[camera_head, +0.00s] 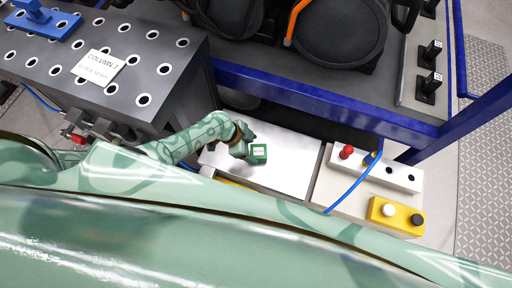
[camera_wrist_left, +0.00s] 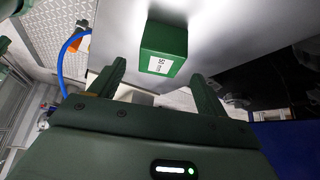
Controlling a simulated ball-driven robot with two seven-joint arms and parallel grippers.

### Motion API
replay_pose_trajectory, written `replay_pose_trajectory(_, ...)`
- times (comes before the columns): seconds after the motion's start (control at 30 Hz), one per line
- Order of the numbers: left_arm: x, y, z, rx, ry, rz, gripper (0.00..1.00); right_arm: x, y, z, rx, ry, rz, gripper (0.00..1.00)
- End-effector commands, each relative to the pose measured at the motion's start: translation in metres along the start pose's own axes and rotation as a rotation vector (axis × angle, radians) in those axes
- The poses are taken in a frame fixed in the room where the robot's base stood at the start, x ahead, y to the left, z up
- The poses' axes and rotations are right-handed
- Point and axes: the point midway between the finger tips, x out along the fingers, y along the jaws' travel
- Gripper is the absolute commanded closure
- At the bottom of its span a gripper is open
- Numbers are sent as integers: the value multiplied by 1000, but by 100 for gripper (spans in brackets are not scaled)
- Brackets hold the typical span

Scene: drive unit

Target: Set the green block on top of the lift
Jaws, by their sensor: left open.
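The green block (camera_head: 258,153), with a white label, appears to rest on a pale, flat metal plate (camera_head: 292,175), which looks like the lift top. My left gripper (camera_head: 243,142) is at the block's left side in the head view. In the left wrist view the block (camera_wrist_left: 164,48) lies just beyond the fingertips of my open left gripper (camera_wrist_left: 162,82), roughly in line with the gap between them. The fingers do not close on it. My right gripper is not in view.
A dark perforated table (camera_head: 105,60) marked "COLUMN 3" stands at left. A blue frame beam (camera_head: 320,103) runs behind the plate. At right are a white box with a red knob (camera_head: 346,152), a blue cable (camera_head: 350,190) and a yellow button box (camera_head: 397,215).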

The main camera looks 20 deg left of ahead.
Motion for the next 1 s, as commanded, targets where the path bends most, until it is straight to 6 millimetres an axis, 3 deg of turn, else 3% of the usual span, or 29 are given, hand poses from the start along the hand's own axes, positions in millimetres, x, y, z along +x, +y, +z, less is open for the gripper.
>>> replay_pose_trajectory(0.03, -22, -1, -6, 2, 1, -5, 24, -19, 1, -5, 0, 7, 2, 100)
replay_pose_trajectory(0.1, -38, -1, -5, 2, 0, -3, 24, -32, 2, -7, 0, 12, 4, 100)
replay_pose_trajectory(0.3, -71, 0, -4, 0, 2, -2, 24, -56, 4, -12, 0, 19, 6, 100)
replay_pose_trajectory(0.47, -79, 0, -1, 0, 0, 0, 24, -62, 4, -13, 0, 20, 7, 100)
replay_pose_trajectory(0.73, -76, 3, 4, -16, -8, -2, 24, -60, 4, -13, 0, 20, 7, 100)
replay_pose_trajectory(0.87, -58, 34, 49, -172, -100, -41, 24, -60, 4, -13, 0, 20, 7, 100)
replay_pose_trajectory(0.97, -40, 92, 118, -398, -230, -121, 24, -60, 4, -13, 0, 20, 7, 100)
replay_pose_trajectory(1.0, -36, 120, 144, -484, -276, -157, 24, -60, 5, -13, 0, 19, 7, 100)
